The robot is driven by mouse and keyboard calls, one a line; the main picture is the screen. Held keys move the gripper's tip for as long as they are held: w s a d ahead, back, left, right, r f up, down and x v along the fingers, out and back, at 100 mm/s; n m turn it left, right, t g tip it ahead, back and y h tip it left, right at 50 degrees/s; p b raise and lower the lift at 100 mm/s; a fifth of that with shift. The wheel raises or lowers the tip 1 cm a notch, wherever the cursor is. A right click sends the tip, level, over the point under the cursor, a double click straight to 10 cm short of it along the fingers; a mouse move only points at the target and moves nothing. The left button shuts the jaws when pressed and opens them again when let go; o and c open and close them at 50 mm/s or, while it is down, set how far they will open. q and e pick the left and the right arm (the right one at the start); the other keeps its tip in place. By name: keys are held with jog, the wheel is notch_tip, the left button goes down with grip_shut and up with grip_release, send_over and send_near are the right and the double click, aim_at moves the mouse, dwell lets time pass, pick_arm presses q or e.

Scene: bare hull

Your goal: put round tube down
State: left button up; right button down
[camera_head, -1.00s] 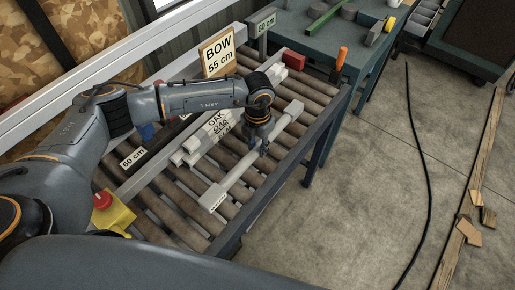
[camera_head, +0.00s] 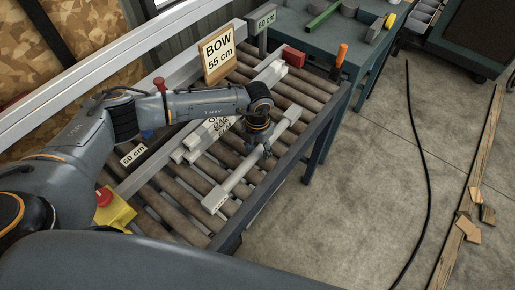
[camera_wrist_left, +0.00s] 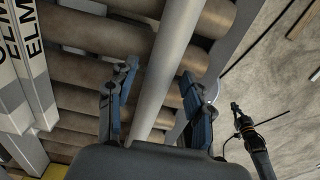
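The round tube (camera_head: 241,171) is pale grey with a square block at each end. It lies slantwise across the rollers near the right edge of the roller table (camera_head: 228,240) and seems to rest on them. My left gripper (camera_head: 264,152) is over its middle. In the left wrist view the blue-padded fingers of my left gripper (camera_wrist_left: 158,100) stand on either side of the tube (camera_wrist_left: 164,75), with a gap showing on both sides. What looks like my right gripper (camera_wrist_left: 239,112) shows at the right of that view, away from the tube, its fingers too small to read.
Labelled pale beams (camera_head: 206,137) lie left of the tube. A "BOW 55 cm" sign (camera_head: 218,54) and a "60 cm" label (camera_head: 133,154) stand further left. A red block (camera_head: 293,56) and an orange-handled tool (camera_head: 340,56) are at the far end.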

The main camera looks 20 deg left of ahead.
aim_at(258, 150)
pick_arm(q)
jog(key=shift+r+p, duration=0.3)
jog(key=shift+r, duration=0.05)
notch_tip(258, 150, up, 12)
jog(key=b, duration=0.3)
dwell(0.4)
